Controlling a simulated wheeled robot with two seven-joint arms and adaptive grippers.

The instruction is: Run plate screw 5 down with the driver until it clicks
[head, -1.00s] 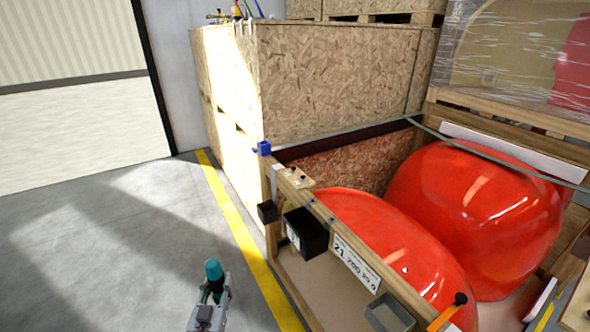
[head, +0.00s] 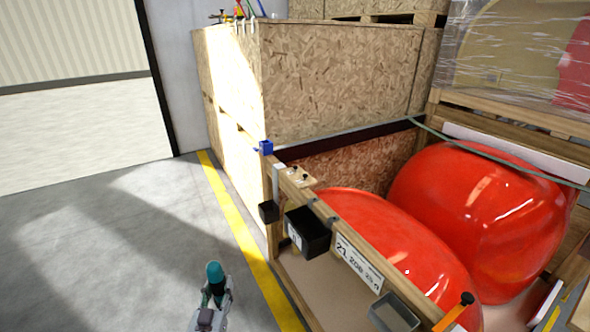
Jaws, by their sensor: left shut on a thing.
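My left gripper (head: 213,302) is at the bottom, left of the yellow floor line, shut on the teal-handled driver (head: 215,272). The driver stands roughly upright with its rounded teal end up; its lower part is hidden by the gripper. A small pale plate (head: 299,176) with dark screws on it sits on the crate's wooden top rail, up and to the right of the driver, well apart from it. I cannot tell which screw is number 5. My right gripper is not in view.
Two glossy red nosecones (head: 478,212) lie in the open crate. A black bin (head: 308,232), a number label (head: 358,263) and a grey tray (head: 394,313) hang along the front rail (head: 345,232). A blue clamp (head: 266,147) is at the corner. Floor left of the yellow line (head: 236,225) is clear.

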